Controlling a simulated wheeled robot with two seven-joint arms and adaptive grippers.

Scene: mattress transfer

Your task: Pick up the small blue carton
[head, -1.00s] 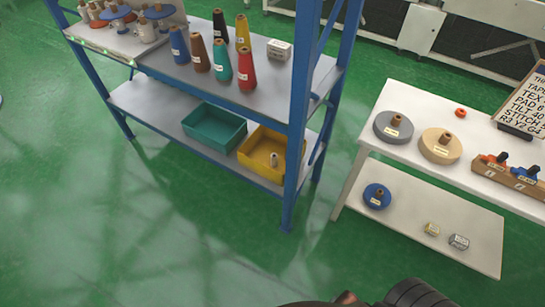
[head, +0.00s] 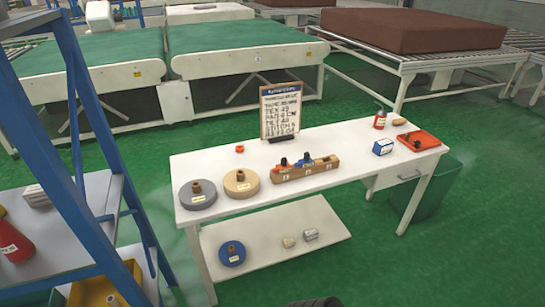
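The small blue carton (head: 383,147) stands on the white table's top, toward its right end. It is a blue box with a white label, left of an orange-red tray (head: 418,141). Neither of my grippers shows in the head view. Only a small dark rounded piece, probably part of my arm, shows at the bottom edge. Nothing touches the carton.
A blue-framed shelf (head: 85,150) stands at left. Green floor is clear in front.

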